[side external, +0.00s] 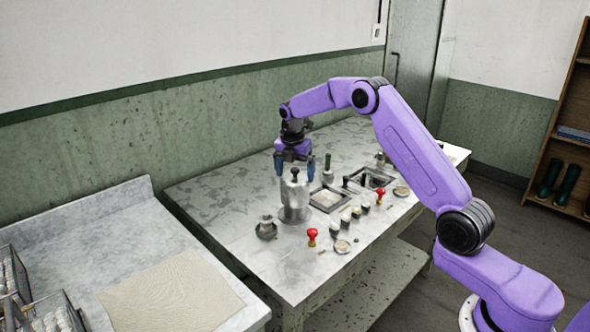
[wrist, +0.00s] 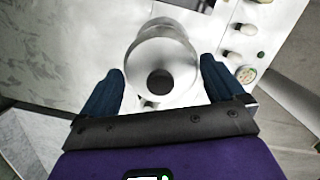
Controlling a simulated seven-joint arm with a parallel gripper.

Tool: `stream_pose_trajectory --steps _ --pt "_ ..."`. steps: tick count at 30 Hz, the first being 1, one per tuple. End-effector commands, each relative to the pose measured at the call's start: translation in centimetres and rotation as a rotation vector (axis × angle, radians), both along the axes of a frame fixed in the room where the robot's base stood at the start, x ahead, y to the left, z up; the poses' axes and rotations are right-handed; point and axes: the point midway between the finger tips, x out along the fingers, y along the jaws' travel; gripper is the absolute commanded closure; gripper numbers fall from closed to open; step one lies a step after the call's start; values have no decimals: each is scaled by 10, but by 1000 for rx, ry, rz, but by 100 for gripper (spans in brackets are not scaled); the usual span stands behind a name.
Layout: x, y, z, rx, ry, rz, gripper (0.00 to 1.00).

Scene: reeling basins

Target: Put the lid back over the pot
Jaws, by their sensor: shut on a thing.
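The silver metal pot (side external: 295,205) stands upright on the table, with a wider foot at its bottom. A silver lid (wrist: 160,58) with a round black knob (side external: 295,173) is above the pot's body, between my fingers. My gripper (side external: 295,170) points down from above, one blue finger on each side of the lid. In the wrist view my gripper (wrist: 160,88) is shut on the lid by its sides, with the dark knob in the middle. The pot's mouth is hidden under the lid, and I cannot tell whether the lid rests fully on it.
A small grey vessel (side external: 266,228) stands left of the pot. The table's left end (side external: 215,215) is clear.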

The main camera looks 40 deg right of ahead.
Motion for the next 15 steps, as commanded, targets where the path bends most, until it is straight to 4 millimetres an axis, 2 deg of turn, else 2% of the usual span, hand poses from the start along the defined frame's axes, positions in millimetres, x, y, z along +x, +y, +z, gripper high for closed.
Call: stream_pose_trajectory --steps 15 --pt "0 0 -13 0 0 0 37"
